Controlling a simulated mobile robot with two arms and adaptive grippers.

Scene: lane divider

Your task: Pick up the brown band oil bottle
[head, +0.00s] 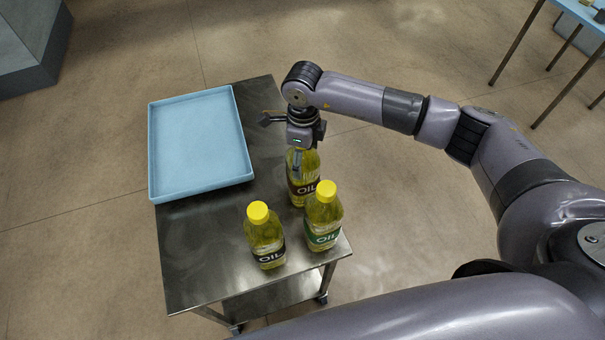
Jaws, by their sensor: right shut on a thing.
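The brown band oil bottle (304,186) stands at the right side of the metal cart, behind two other oil bottles. Its label band is dark brown with "OIL" on it. My right gripper (302,160) comes down over it from above and is shut on its top part. The gripper hides the bottle's cap. The bottle looks upright; I cannot tell whether its base touches the cart, as the green band bottle partly covers its lower right side. My left gripper is not in view.
A green band oil bottle (324,218) and a black band oil bottle (265,238) stand close in front. An empty blue tray (243,150) lies on the left back of the metal cart (200,262). The cart's front left top is clear. Another table stands top right.

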